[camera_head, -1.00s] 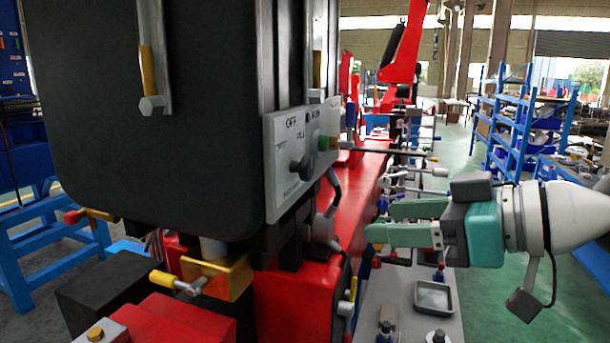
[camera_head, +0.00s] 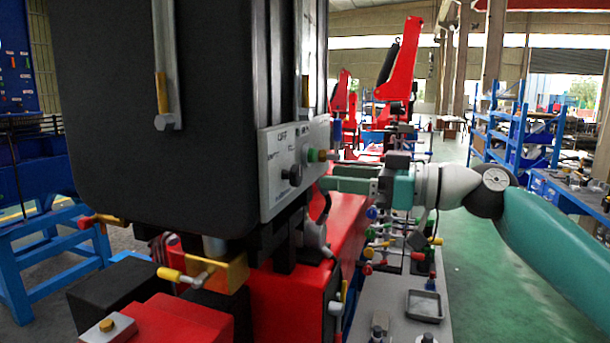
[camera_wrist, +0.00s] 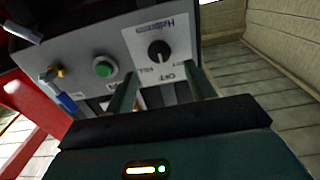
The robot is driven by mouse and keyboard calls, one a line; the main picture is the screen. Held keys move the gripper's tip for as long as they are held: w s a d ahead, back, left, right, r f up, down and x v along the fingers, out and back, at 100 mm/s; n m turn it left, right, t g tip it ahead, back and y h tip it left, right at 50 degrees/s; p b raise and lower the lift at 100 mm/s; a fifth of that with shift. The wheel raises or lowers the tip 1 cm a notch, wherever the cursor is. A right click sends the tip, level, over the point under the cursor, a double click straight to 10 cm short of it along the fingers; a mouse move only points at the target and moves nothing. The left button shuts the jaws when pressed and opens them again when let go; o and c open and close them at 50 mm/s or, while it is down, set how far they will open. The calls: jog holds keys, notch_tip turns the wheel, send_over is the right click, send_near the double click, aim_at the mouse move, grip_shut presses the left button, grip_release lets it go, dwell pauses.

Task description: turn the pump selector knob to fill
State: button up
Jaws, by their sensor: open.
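The pump selector knob is a small black knob (camera_head: 293,175) on a light grey control panel (camera_head: 270,196) fixed to the side of a large black tank. In the wrist view the knob (camera_wrist: 159,50) sits on a white label plate with lettering, part of which reads FILL and OFF. A green button (camera_wrist: 104,67) is to its left there. My gripper (camera_head: 340,178) is open and empty, right of the panel in the head view. In the wrist view its two fingers (camera_wrist: 165,92) point toward the panel, with the knob ahead between them and apart from them.
The black tank (camera_head: 150,110) fills the left. A brass-coloured fitting and a blue-handled valve (camera_wrist: 66,102) stick out beside the button. Red beams (camera_head: 280,295) lie below. A grey tray (camera_head: 425,306) lies at lower right. Green floor (camera_head: 480,250) is open on the right.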

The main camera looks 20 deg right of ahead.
aim_at(300, 174)
jog(key=x, duration=0.6)
jog(key=shift+w+a, duration=0.2)
jog(key=shift+w, duration=0.1)
jog(key=shift+s, duration=0.1)
jog(key=c, duration=0.9)
jog(key=shift+c, duration=0.2)
jog(key=shift+m, duration=0.3)
jog(key=m, duration=0.4)
jog(key=shift+d+m, duration=0.1)
jog(key=shift+m, duration=2)
